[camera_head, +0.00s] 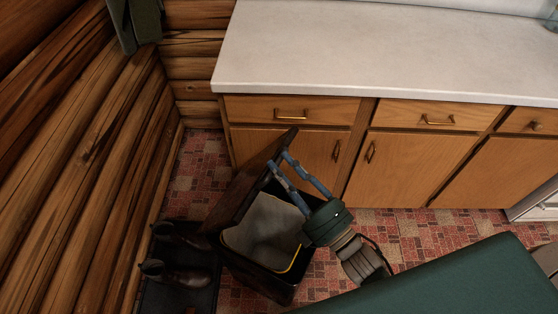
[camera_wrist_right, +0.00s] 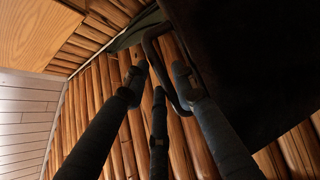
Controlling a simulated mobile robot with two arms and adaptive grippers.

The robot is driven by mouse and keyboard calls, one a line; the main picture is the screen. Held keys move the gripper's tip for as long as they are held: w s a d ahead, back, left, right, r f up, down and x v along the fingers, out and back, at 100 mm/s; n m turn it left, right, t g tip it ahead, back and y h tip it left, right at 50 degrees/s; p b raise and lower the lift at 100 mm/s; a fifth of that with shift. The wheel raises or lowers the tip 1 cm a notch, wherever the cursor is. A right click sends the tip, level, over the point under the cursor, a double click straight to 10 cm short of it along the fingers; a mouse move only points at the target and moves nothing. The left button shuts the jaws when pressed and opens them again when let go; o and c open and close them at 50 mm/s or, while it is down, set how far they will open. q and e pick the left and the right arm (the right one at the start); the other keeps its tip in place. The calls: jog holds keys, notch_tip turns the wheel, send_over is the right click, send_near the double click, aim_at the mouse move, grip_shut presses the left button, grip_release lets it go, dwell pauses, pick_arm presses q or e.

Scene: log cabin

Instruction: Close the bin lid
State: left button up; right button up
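The bin (camera_head: 283,288) is a dark box on the floor with a grey liner (camera_head: 265,235) inside. Its dark brown lid (camera_head: 238,190) stands open, tilted up on the left side. My right gripper (camera_head: 279,160) reaches over the bin with its fingertips close to the lid's upper end. In the right wrist view my fingers (camera_wrist_right: 160,78) are spread apart. A dark loop-shaped handle (camera_wrist_right: 151,45) passes by the right finger, beside the dark lid (camera_wrist_right: 250,70). I cannot tell whether a finger touches it. My left gripper is not in view.
Wooden cabinets (camera_head: 410,165) with a white counter (camera_head: 390,50) stand behind the bin. A log wall (camera_head: 75,160) runs along the left. Dark boots (camera_head: 178,277) sit on a tray (camera_head: 205,298) left of the bin. Red patterned floor (camera_head: 395,225) shows to the right.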

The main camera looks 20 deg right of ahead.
jog(key=v, duration=1.1)
jog(key=shift+s+d, duration=0.2)
